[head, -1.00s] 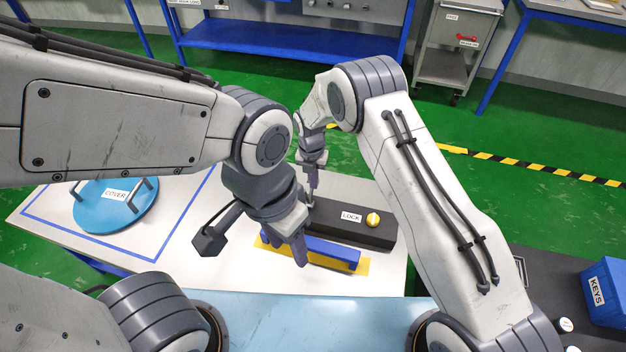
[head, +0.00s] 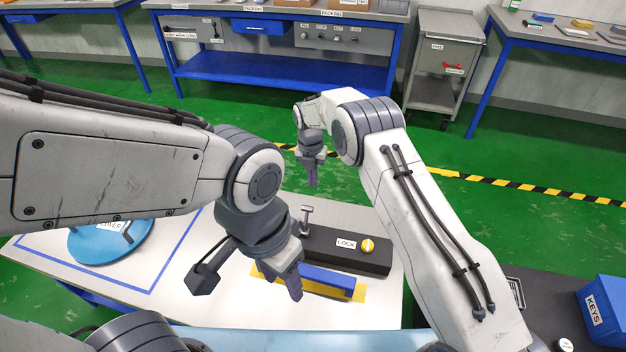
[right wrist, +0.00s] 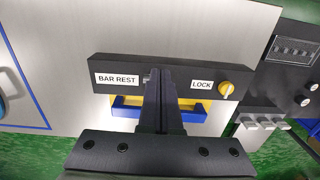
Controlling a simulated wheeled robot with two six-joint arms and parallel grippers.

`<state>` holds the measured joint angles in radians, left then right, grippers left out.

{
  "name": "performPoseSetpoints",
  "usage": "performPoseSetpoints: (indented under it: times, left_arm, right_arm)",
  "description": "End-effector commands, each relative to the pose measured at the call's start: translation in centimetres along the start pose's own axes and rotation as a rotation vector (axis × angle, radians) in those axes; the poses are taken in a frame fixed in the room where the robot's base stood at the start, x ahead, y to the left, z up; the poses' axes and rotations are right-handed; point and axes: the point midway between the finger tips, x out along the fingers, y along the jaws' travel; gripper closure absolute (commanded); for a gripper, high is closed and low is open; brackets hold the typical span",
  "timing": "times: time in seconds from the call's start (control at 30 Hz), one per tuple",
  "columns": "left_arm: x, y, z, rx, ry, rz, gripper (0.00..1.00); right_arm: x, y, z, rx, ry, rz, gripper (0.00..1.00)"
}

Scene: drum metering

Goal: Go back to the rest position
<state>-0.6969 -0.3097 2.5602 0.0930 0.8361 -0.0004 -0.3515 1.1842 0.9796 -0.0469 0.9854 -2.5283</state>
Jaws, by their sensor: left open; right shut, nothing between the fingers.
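My left gripper (head: 294,280) is open and empty. It points down just in front of the blue bar's left part in the head view. My right gripper (head: 312,180) is shut and empty, raised beyond the black block (head: 325,250). In the right wrist view its fingers (right wrist: 160,100) are closed together and partly cover the block, which carries BAR REST (right wrist: 117,79) and LOCK labels. A yellow knob (head: 368,245) sits at the block's right end. A small metal post (head: 306,216) stands at its left. A blue bar (head: 328,281) lies in front, over a yellow plate (head: 358,294).
The white table (head: 225,285) holds a blue round cover (head: 90,243) with handles, inside a blue outline. A blue KEYS bin (head: 604,310) stands at the right. Beyond are green floor, a striped line (head: 500,182), a grey cart (head: 440,60) and a packing bench (head: 290,70).

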Motion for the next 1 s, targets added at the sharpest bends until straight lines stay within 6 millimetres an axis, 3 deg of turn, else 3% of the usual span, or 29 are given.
performPoseSetpoints:
  times: [0.67,0.77,0.87,1.0]
  left_arm:
    - [0.1,0.0,0.0,0.000,0.001,0.000,0.50]
    - [-0.1,0.0,0.0,0.000,0.000,0.000,0.50]
    - [-0.5,0.0,0.0,0.000,0.000,0.000,0.50]
    - [-1.0,0.1,-0.1,0.000,0.000,0.000,0.50]
  right_arm:
    - [-0.4,0.0,0.3,0.006,0.001,0.000,1.00]
    - [-2.2,0.4,-0.4,0.068,-0.001,0.006,1.00]
    - [-5.8,0.9,-2.3,0.222,-0.001,0.017,1.00]
    - [-12.4,0.9,-7.3,0.547,0.010,0.037,1.00]
